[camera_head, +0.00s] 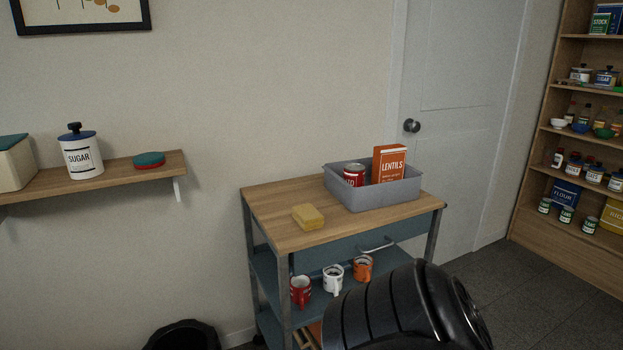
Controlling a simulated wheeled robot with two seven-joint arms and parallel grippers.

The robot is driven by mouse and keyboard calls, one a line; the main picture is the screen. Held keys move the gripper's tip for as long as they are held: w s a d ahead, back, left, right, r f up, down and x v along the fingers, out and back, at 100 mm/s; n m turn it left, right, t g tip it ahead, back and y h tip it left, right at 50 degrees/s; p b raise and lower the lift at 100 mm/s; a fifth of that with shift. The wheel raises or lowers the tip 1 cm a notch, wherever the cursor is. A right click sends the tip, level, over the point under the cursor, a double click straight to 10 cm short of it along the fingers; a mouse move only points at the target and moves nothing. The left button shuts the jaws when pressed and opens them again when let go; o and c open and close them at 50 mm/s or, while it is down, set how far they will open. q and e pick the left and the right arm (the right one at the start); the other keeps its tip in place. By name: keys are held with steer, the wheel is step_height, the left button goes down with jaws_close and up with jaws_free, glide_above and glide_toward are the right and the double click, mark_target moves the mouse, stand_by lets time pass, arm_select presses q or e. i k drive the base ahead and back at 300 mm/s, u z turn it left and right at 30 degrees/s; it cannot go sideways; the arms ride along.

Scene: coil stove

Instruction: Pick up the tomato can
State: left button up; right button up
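A red can with a pale top and white lettering (353,174) stands in the grey bin (371,198) on top of the wooden cart. It looks like the tomato can, but its label is only partly readable. The bin's front wall hides its lower part. An orange lentils box (389,164) stands to its right in the same bin. A black part of my own arm shows at the bottom right, in front of the cart. Neither of my grippers is in view.
The cart top (283,232) is bare around a yellow sponge (308,217). Several mugs stand on its lower shelf, including a white one (333,279). A wall shelf (110,189) holds a sugar canister (80,153). A stocked bookcase (535,210) stands right of the door (455,120).

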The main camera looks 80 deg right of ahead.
mark_target(353, 173)
steer(key=z, duration=0.85)
steer(key=i, duration=1.15)
steer(key=z, duration=1.25)
